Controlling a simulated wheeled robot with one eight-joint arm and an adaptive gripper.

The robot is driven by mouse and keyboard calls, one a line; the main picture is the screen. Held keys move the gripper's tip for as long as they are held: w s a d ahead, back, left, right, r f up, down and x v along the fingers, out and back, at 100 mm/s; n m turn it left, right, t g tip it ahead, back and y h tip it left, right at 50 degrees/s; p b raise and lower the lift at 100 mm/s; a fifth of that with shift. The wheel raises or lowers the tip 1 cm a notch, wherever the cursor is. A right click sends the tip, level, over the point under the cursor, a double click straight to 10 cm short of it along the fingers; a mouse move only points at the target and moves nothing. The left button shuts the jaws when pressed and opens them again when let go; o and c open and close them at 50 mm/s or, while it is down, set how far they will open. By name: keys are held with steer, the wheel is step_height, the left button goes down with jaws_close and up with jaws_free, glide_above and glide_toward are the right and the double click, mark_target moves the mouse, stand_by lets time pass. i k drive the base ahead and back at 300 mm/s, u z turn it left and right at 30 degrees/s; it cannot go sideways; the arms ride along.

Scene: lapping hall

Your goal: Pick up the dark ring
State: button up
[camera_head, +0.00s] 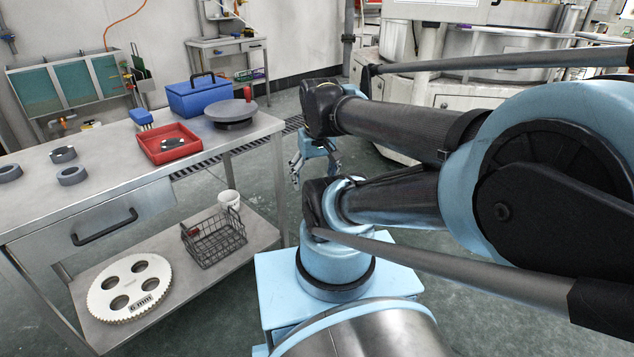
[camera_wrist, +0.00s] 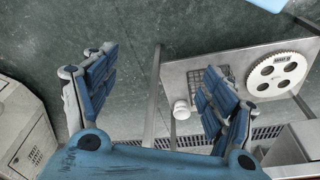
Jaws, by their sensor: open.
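Three grey rings lie on the left part of the steel table in the head view: one at the far left (camera_head: 9,173), one behind (camera_head: 63,154) and one in front (camera_head: 72,175). A small dark piece (camera_head: 172,143) lies in the red tray (camera_head: 153,155); I cannot tell whether it is a ring. My gripper (camera_head: 312,170) is off the table's right side, apart from all of these. In the wrist view my gripper (camera_wrist: 155,78) is open and empty, over the floor and the lower shelf. No ring from the tabletop shows there.
A blue box (camera_head: 197,97), a grey round plate (camera_head: 231,112) and a blue brush (camera_head: 141,117) are on the table. The lower shelf holds a toothed white disc (camera_head: 130,271), a wire basket (camera_head: 222,246) and a white cup (camera_head: 229,198).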

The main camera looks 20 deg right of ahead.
mark_target(65, 153)
steer(key=u, duration=1.7)
